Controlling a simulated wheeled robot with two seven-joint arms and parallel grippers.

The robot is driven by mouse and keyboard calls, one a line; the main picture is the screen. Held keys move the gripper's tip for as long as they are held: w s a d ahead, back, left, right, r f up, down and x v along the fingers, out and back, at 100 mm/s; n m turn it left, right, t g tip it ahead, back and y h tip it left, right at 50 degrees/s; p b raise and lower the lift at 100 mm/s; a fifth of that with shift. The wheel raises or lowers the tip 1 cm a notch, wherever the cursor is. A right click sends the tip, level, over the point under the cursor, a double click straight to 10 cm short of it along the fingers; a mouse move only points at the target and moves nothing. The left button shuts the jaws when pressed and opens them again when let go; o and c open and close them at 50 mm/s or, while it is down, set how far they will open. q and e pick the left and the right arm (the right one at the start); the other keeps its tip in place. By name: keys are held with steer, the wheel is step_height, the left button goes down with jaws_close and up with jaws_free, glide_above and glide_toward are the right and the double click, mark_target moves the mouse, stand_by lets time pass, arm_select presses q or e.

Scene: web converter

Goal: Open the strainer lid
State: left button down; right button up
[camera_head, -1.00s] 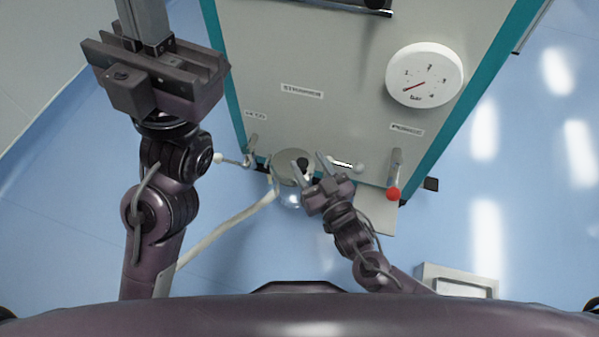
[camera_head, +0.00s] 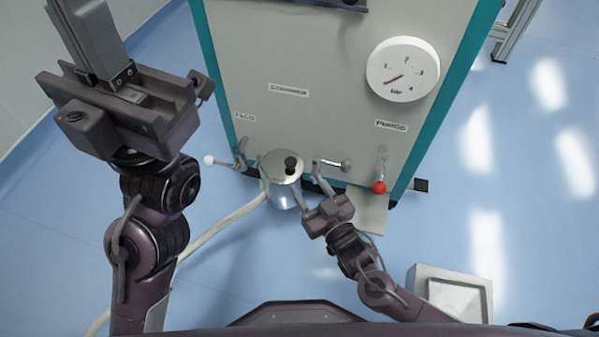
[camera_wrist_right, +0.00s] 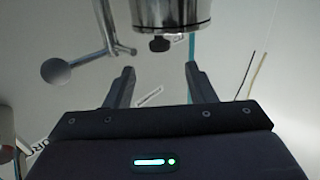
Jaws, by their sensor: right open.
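The strainer is a round metal pot (camera_head: 285,192) low on the machine's front panel, with a shiny lid (camera_head: 276,163) seated on it. A black knob (camera_head: 291,163) stands up from the lid. My right gripper (camera_head: 306,182) is open and empty, just right of and below the lid in the head view. In the right wrist view the scene looks upside down: the strainer (camera_wrist_right: 172,12) and its black knob (camera_wrist_right: 159,43) lie beyond my open fingers (camera_wrist_right: 160,72), apart from them. My left gripper (camera_head: 90,45) is raised at the left; its jaw opening is unclear.
A ball-ended lever (camera_head: 345,166) is right of the strainer, close to my right fingers. A white-knobbed lever (camera_head: 210,160) is at its left, a red-knobbed handle (camera_head: 379,187) farther right. A gauge (camera_head: 403,69) is above. A hose (camera_head: 220,226) crosses open blue floor.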

mark_target(294, 166)
steer(key=b+x, duration=0.3)
steer(key=x, duration=0.5)
steer(key=shift+f, duration=0.1)
steer(key=shift+c, duration=0.4)
jaws_close()
